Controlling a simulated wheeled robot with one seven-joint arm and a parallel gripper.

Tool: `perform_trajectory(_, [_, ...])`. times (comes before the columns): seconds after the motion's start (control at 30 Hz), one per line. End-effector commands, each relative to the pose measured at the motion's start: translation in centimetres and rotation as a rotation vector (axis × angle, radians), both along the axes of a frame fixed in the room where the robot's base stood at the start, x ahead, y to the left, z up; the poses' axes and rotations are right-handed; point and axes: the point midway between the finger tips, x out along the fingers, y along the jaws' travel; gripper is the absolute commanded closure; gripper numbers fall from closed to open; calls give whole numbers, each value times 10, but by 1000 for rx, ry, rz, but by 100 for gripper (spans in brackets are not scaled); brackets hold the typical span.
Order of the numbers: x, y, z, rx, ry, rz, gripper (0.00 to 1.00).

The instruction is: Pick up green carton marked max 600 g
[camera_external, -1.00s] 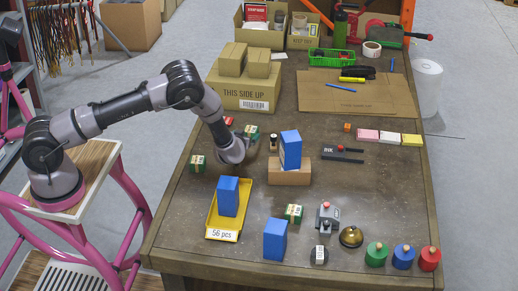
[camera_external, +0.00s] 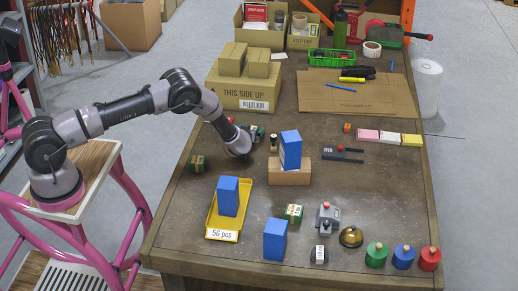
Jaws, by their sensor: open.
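Three small green cartons with light tape or labels are on the table: one on the left (camera_external: 198,163), one at the front middle (camera_external: 293,213), and one farther back (camera_external: 258,132), partly hidden by my arm's end. Their markings are too small to read, so I cannot tell which says max 600 g. My gripper (camera_external: 239,150) is open, right beside the far green carton on its near-left side. The fingers are mostly hidden behind the wrist, and I cannot tell whether they touch the carton.
A blue box (camera_external: 290,149) stands on a brown box (camera_external: 289,175) right of my gripper. A yellow tray (camera_external: 212,222) holds another blue box (camera_external: 228,196); a third blue box (camera_external: 275,240) stands in front. A large carton (camera_external: 240,96) carries smaller boxes behind. A small dark bottle (camera_external: 273,144) is close by.

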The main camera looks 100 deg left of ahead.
Motion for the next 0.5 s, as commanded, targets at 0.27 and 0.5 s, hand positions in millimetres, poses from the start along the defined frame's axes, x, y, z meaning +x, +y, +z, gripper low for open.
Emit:
perform_trajectory(0.27, [0, 0, 0, 0, 0, 0, 42])
perform_trajectory(0.5, [0, 0, 0, 0, -1, 0, 97])
